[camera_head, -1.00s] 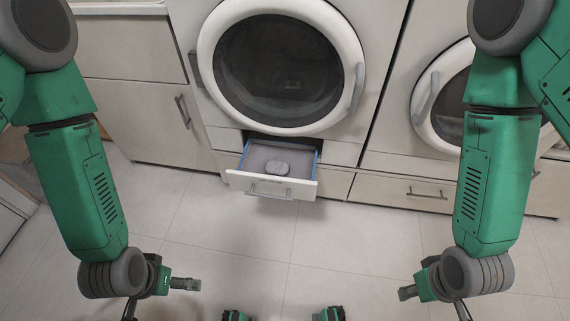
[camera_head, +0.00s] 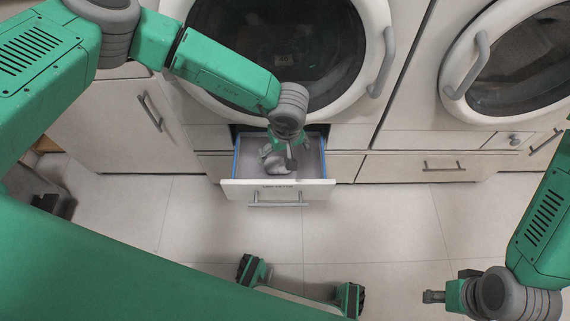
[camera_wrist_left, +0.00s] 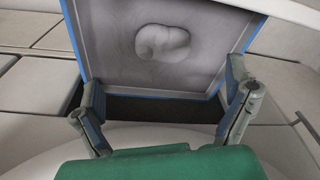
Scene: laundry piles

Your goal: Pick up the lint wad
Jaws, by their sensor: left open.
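The lint wad (camera_head: 274,165) is a grey lump inside the pulled-out drawer (camera_head: 276,188) under the dryer, partly hidden by my left gripper (camera_head: 281,157) in the head view. In the left wrist view, the lint wad (camera_wrist_left: 162,42) lies on the drawer's grey floor (camera_wrist_left: 108,50), within its blue edges. My left gripper (camera_wrist_left: 164,76) is open, its two fingers apart and pointing at the drawer, with nothing between them. It is above the drawer, apart from the wad. My right gripper (camera_head: 434,297) is at the lower right, far from the drawer; its fingers are hard to make out.
The front-loading dryer with its round door (camera_head: 285,45) stands right above the drawer. A second machine (camera_head: 520,65) is to the right. A cabinet (camera_head: 118,125) stands to the left. The tiled floor (camera_head: 390,220) in front is clear.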

